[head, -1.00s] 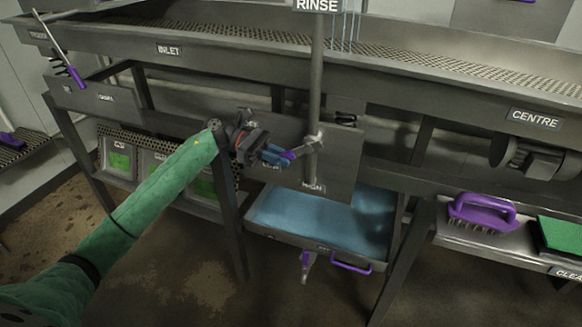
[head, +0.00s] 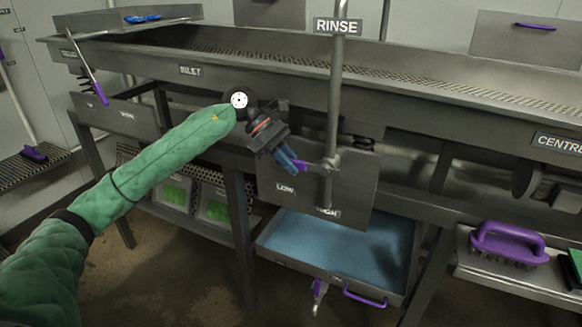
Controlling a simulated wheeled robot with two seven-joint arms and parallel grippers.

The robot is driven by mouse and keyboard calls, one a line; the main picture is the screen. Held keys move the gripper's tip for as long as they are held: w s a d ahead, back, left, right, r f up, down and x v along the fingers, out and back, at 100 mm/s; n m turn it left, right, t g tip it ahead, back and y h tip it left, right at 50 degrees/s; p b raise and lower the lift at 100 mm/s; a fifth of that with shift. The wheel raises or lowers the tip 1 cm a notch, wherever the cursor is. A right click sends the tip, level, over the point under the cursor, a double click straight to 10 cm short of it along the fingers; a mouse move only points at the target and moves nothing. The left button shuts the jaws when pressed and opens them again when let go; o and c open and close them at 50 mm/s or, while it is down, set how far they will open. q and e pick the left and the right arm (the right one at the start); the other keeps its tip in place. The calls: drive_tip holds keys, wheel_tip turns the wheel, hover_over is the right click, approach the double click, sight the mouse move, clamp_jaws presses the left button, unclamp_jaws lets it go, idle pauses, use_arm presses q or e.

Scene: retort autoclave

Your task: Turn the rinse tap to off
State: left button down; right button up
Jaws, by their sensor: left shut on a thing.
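The rinse tap's valve (head: 331,162) sits on a vertical pipe under the RINSE sign (head: 338,26), in front of a grey plate (head: 350,190). Its lever has a purple end (head: 300,166) and points left. My left gripper (head: 294,165) has blue fingers shut on this purple end, coming from the upper left. The LOW label (head: 285,187) shows below the fingers, and the HIGH label (head: 327,212) is below the valve. I see no off label; the gripper hides part of the plate. My right gripper is not in view.
The long perforated trough (head: 430,82) runs above the tap. A blue-bottomed tray (head: 335,250) with a purple handle (head: 364,297) is below. A purple brush (head: 507,243) lies on a shelf at right. Table legs stand at left of the tray.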

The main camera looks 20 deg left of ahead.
use_arm(q)
drive_tip(key=shift+r, duration=0.25)
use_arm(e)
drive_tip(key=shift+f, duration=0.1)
use_arm(q)
drive_tip(key=c, duration=1.4)
unclamp_jaws()
